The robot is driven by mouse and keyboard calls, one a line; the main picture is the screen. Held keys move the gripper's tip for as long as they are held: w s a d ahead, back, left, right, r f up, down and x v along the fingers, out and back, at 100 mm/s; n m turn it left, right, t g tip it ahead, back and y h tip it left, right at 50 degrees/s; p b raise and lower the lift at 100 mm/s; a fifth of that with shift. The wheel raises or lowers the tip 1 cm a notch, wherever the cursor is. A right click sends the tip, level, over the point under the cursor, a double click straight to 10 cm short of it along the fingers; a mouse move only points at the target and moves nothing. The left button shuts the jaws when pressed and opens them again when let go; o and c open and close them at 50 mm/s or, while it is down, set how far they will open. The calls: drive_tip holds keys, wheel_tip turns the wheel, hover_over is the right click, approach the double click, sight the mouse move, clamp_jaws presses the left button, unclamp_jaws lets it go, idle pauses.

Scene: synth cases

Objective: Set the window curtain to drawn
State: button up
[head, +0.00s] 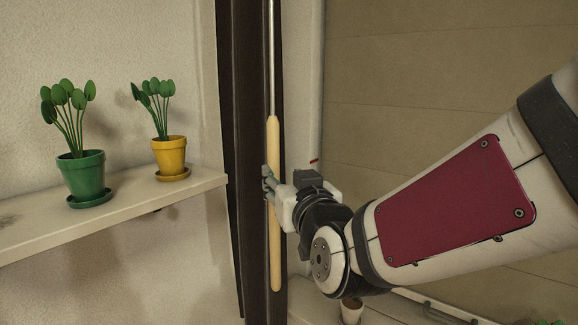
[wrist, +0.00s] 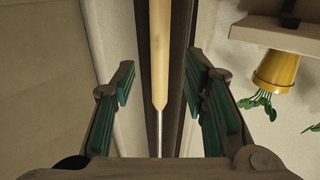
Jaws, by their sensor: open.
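A pale wooden wand handle (head: 275,250) hangs upright on a thin metal rod (head: 271,60), in front of a tall dark brown vertical strip (head: 245,120). I cannot tell whether this strip is gathered curtain or window frame. My gripper (head: 268,182) is at about the middle of the handle's height, its fingers partly overlapping it in the head view. In the wrist view, which is upside down, the wand handle (wrist: 160,50) runs between the two spread fingers of my gripper (wrist: 163,85), with a gap on both sides. The gripper is open and holds nothing.
A shelf (head: 125,215) at the left bears a green pot (head: 82,178) and a yellow pot (head: 170,156) with plants. A beige panel with horizontal lines (head: 420,75) fills the right background. A small pot (head: 351,311) stands low behind my arm.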

sight(275, 167)
drive_tip(key=x, duration=0.8)
drive_tip(key=shift+w+a, duration=0.15)
drive_tip(key=shift+w, duration=0.25)
drive_tip(key=shift+c, duration=0.3)
clamp_jaws()
